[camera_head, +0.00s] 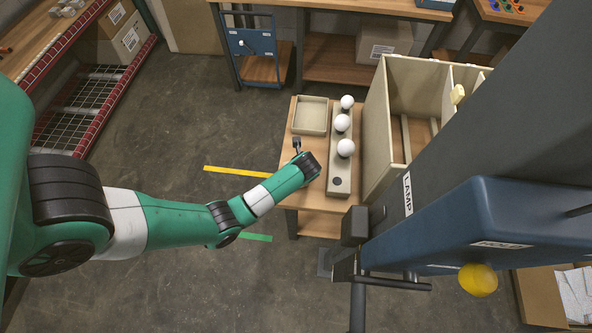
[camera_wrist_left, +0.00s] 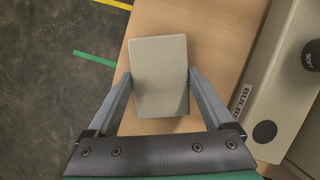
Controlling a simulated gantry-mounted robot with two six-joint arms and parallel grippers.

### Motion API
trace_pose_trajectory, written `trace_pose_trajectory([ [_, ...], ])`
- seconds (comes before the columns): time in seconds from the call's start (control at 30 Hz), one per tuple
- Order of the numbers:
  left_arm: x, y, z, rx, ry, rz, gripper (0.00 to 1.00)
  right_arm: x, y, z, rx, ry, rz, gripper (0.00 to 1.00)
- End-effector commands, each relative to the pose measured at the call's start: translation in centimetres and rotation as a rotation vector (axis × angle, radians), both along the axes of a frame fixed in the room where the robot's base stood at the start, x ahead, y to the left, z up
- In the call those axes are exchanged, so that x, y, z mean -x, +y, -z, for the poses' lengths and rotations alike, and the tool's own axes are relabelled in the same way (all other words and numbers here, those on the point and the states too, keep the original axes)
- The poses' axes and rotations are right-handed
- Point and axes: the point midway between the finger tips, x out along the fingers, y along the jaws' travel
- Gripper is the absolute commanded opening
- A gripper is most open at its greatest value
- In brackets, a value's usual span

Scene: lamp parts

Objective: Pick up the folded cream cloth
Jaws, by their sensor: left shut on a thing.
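The folded cream cloth (camera_wrist_left: 160,70) is a flat, pale grey-beige rectangular block in the left wrist view. My left gripper (camera_wrist_left: 160,84) is shut on it, with one finger against each long side. The wooden bench top lies beneath; I cannot tell whether the cloth touches it or is slightly raised. In the head view my left gripper (camera_head: 297,146) is over the bench's left part, below the beige tray, and the cloth is hidden or too small to make out. My right gripper is not in view.
The wooden bench (camera_head: 288,189) holds an empty beige tray (camera_head: 311,131) and a bulb rack (camera_head: 338,184) with three white bulbs, close right of my left gripper. A large cream crate (camera_head: 376,128) stands further right. A blue machine (camera_head: 440,225) fills the lower right. Floor left is clear.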

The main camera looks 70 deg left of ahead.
Motion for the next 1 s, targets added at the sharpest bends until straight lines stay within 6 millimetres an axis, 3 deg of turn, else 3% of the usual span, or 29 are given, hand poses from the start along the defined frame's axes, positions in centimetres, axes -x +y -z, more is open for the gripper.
trace_pose_trajectory([
  [0.2, -0.1, 0.1, -3.7, -0.002, -0.003, 0.0, 0.33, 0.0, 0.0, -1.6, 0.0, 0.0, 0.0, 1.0],
  [0.43, 3.6, -3.5, -10.0, -0.001, -0.004, 0.005, 0.33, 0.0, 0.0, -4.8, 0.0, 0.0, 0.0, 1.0],
  [0.7, 8.6, -8.3, -12.5, 0.0, 0.001, 0.004, 0.33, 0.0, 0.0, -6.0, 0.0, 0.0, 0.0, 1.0],
  [0.8, 9.6, -9.2, -13.3, 0.0, 0.004, 0.004, 0.33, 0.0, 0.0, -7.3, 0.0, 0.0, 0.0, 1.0],
  [1.0, 10.1, -9.7, -13.3, 0.0, 0.0, 0.0, 0.33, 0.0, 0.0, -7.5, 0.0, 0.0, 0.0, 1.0],
])
